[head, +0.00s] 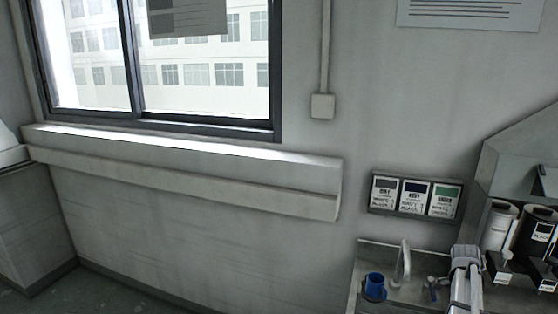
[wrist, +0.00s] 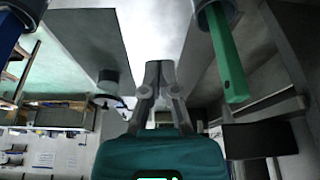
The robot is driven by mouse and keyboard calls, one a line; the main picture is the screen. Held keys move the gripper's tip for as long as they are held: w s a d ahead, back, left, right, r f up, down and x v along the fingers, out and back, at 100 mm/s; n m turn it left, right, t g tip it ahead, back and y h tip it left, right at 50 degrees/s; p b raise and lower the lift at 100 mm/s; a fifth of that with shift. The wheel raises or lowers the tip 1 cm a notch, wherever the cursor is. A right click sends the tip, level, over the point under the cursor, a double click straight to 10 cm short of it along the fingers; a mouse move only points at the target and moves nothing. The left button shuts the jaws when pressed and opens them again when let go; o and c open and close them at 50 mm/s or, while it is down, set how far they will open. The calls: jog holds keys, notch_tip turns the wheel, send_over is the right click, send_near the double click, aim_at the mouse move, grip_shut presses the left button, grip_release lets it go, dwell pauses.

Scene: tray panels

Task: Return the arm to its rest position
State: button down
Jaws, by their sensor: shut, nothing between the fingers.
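My gripper (wrist: 158,70) shows in the middle of the wrist view. Its two grey fingers come together at the tips, and nothing is between them. The teal gripper body fills the bottom of that view. The fingertips point toward a pale grey surface, and I cannot tell how far off it is. I cannot make out the gripper in the head view.
A blue cup (head: 375,285) and a curved grey tap (head: 402,262) stand on the counter at lower right. A white canister (head: 498,226) and a black canister (head: 536,232) stand further right. Three labelled cards (head: 415,196) hang above. A green strip (wrist: 228,58) is close right of my gripper.

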jog(key=s+a+f+n+y+b, duration=0.1)
jog(key=a+f+n+b, duration=0.2)
jog(key=a+n, duration=0.4)
jog(key=s+a+f+n+y+b, duration=0.1)
jog(key=a+n, duration=0.6)
jog(key=a, duration=1.6)
jog(key=s+a+f+n+t+y+b, duration=0.1)
jog(key=s+a+f+n+b, duration=0.2)
jog(key=a, duration=1.3)
notch_tip(320, 180, down, 4)
jog(key=n+b, duration=0.2)
jog(key=n, duration=0.2)
jog(key=shift+s+y+b, duration=0.15)
jog(key=shift+y+b, duration=0.15)
jog(key=shift+b, duration=0.1)
jog(key=shift+f, duration=0.1)
